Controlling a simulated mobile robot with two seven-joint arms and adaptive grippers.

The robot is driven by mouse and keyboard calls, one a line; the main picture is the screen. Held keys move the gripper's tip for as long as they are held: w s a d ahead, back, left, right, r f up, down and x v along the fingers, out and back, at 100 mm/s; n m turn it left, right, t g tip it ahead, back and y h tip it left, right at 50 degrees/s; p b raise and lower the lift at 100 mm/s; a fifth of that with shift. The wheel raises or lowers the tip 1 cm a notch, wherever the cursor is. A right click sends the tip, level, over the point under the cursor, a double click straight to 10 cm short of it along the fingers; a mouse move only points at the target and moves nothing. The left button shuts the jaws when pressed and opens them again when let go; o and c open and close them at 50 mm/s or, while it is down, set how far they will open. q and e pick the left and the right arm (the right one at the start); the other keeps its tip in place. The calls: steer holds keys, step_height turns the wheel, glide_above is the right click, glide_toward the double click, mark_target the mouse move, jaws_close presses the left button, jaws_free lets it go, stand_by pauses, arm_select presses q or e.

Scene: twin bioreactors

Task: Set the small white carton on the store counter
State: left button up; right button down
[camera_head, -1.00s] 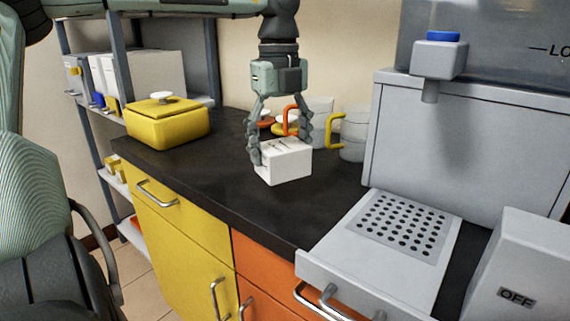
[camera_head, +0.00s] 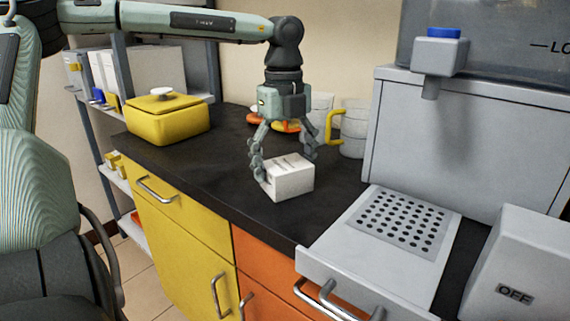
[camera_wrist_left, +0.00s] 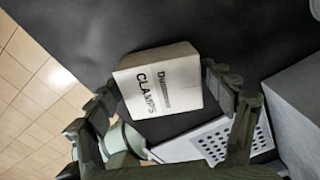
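The small white carton (camera_head: 291,183) is over the dark store counter (camera_head: 205,172), near its front edge; I cannot tell whether its underside touches the surface. My left gripper (camera_head: 286,160) reaches down from above with one finger on each side of the carton, and appears shut on it. In the left wrist view the carton (camera_wrist_left: 160,85) shows the word CLAMPS and sits between the fingers of my left gripper (camera_wrist_left: 162,88), with little or no gap at either side. My right gripper is not in view.
A yellow lidded pot (camera_head: 168,122) stands at the left of the counter. Cups, one with a yellow handle (camera_head: 333,126), stand behind the gripper. A grey machine with a perforated tray (camera_head: 402,222) is at the right. The counter left of the carton is clear.

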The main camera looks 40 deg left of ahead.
mark_target(284, 162)
arm_select(q)
steer(key=shift+o, duration=0.5)
steer(key=shift+r, duration=0.1)
steer(key=shift+r, duration=0.3)
step_height(284, 162, up, 12)
steer(key=shift+f, duration=0.25)
steer(key=shift+f, duration=0.1)
